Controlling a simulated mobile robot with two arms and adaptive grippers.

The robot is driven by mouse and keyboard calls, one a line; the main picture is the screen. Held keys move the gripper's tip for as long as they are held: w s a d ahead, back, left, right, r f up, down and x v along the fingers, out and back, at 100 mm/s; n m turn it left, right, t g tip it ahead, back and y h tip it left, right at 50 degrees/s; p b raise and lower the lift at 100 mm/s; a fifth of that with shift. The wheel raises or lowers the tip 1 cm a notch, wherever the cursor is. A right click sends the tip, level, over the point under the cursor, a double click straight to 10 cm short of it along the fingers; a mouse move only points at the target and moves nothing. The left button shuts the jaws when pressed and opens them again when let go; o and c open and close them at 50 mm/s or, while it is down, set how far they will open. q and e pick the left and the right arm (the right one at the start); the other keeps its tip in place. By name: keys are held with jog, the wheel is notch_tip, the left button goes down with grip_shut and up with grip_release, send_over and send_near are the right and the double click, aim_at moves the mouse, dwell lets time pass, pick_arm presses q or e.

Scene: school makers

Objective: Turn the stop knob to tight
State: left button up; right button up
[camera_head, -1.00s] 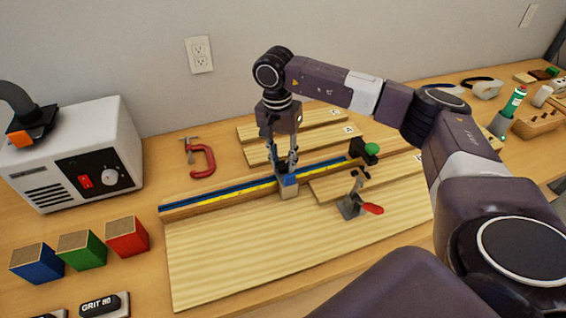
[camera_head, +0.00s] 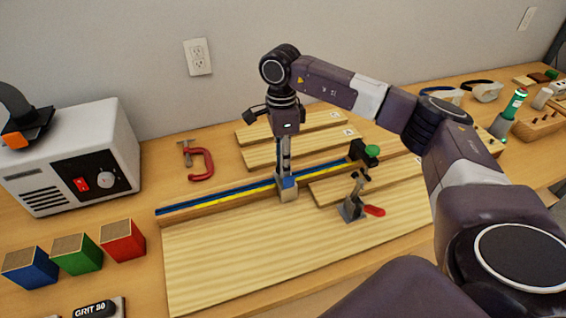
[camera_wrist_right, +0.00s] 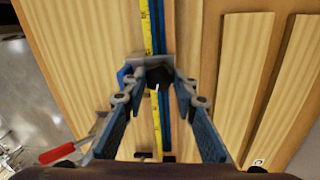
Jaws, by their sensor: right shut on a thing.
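The stop is a grey block (camera_head: 288,193) with a blue part, seated on the blue and yellow rail (camera_head: 222,200) of the wooden fence. A dark knob (camera_wrist_right: 159,76) shows on top of the stop in the right wrist view. My right gripper (camera_head: 285,172) points straight down over the stop. It is shut on the knob, with its fingertips (camera_wrist_right: 159,83) at both sides of it. The fingers hide most of the knob in the head view. The knob's marking cannot be read. My left gripper is not in view.
A toggle clamp with a red handle (camera_head: 374,211) stands right of the stop. A green knob (camera_head: 372,150) sits at the rail's right end. A red C-clamp (camera_head: 201,165) and boards (camera_head: 298,146) lie behind. The wide board (camera_head: 230,255) in front is clear.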

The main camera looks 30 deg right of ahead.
jog(key=m, duration=0.4)
jog(key=shift+r+m, duration=0.15)
jog(key=shift+m, duration=0.15)
jog(key=m, duration=0.4)
jog(key=shift+m+t+y, duration=0.3)
jog(key=m, duration=0.4)
jog(key=shift+m, duration=0.3)
jog(key=shift+r+m+t, duration=0.1)
jog(key=shift+m+t, duration=0.2)
jog(key=shift+m, duration=1.8)
jog(key=o, duration=1.2)
jog(key=shift+c, duration=0.2)
jog(key=shift+s, duration=0.1)
